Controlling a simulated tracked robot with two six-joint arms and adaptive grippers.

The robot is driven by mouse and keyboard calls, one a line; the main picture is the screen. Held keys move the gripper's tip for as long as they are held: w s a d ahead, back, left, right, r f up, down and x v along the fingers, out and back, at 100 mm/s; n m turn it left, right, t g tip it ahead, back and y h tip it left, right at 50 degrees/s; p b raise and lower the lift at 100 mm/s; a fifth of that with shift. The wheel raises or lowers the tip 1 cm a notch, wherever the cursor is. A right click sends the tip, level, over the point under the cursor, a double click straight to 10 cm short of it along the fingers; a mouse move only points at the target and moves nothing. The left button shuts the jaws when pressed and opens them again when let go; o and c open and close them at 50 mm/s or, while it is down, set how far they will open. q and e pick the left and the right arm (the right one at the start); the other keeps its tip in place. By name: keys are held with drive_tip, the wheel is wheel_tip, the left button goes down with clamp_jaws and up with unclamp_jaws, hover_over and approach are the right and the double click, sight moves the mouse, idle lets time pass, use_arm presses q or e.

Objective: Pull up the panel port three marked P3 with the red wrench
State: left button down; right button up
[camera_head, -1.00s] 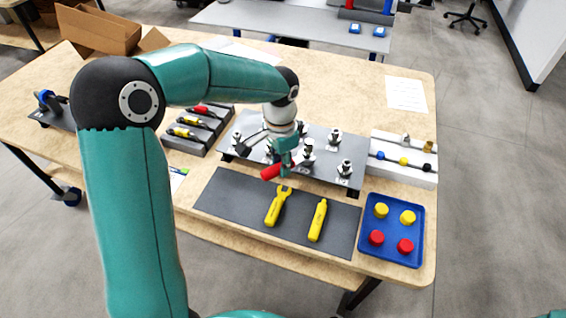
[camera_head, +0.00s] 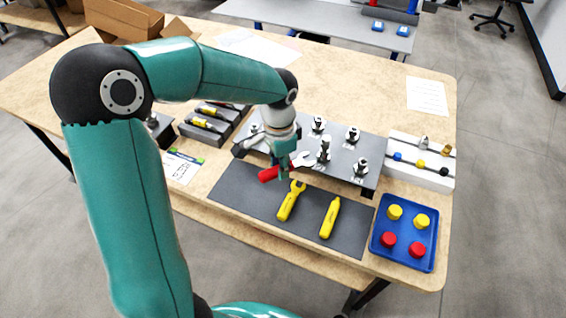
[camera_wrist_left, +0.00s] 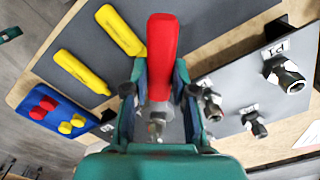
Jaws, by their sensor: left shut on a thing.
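My left gripper (camera_head: 285,168) is shut on the red wrench (camera_head: 270,174) above the front edge of the grey port panel (camera_head: 372,146). The wrench's red handle points left and its metal open end points right, close to a port fitting (camera_head: 323,150); I cannot tell whether they touch. In the left wrist view the red handle (camera_wrist_left: 162,55) lies between the fingers of the left gripper (camera_wrist_left: 158,100). A fitting marked P1 (camera_wrist_left: 285,74) shows there at right. I cannot read which port is P3. My right gripper is not in view.
A dark mat (camera_head: 240,193) in front holds a yellow wrench (camera_head: 290,201) and a yellow tool (camera_head: 330,217). A blue tray (camera_head: 405,232) with red and yellow caps is at right. A white rack (camera_head: 400,174) stands behind it.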

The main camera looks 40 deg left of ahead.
use_arm(q)
drive_tip(key=s+r+p, duration=0.3)
drive_tip(key=r+p, duration=0.3)
drive_tip(key=r, duration=0.3)
drive_tip(key=shift+d, duration=0.4)
drive_tip(key=shift+w, duration=0.1)
